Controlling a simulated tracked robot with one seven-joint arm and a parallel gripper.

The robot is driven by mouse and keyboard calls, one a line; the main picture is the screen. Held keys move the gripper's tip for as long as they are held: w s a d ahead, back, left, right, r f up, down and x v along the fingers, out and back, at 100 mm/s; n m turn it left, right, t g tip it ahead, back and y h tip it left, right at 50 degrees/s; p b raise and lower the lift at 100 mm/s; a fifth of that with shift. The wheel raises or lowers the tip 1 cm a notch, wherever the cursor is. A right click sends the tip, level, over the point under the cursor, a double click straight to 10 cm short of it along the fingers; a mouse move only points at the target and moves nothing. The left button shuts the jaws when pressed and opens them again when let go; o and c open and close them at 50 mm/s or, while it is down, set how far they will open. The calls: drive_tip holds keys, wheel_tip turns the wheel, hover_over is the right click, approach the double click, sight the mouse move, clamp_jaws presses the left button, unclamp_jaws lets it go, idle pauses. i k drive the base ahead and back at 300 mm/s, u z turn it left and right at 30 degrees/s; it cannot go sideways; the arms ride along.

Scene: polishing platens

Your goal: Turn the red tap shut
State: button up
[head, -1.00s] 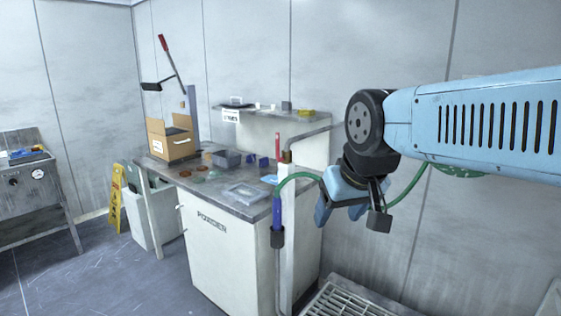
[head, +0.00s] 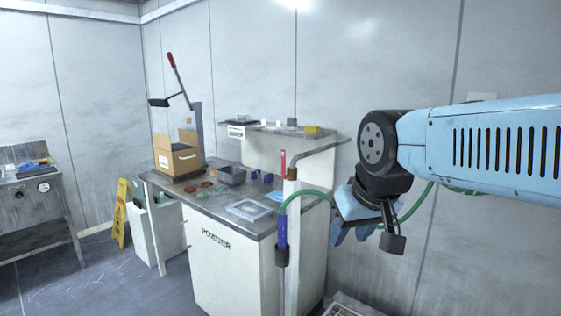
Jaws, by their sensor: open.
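The red tap handle (head: 283,163) stands upright on a brass fitting at the top of a white post (head: 290,245), in front of the powder bench's right end. My gripper (head: 352,232) hangs from the blue arm to the right of the post and lower than the tap. It is open and nothing shows between its fingers. The fingers are partly hidden by the wrist.
A green hose (head: 310,193) loops from the post's blue nozzle (head: 282,232) to behind my gripper. The powder bench (head: 222,270) carries a cardboard box (head: 176,155), trays and small parts. A yellow floor sign (head: 121,212) stands at left. Open floor lies front left.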

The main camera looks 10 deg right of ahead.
sight(285, 176)
drive_tip(key=u, duration=0.35)
drive_tip(key=i, duration=0.15)
drive_tip(key=z, duration=2.75)
drive_tip(key=k, duration=0.95)
drive_tip(key=u, duration=1.75)
drive_tip(key=i, duration=0.85)
drive_tip(key=u, duration=0.15)
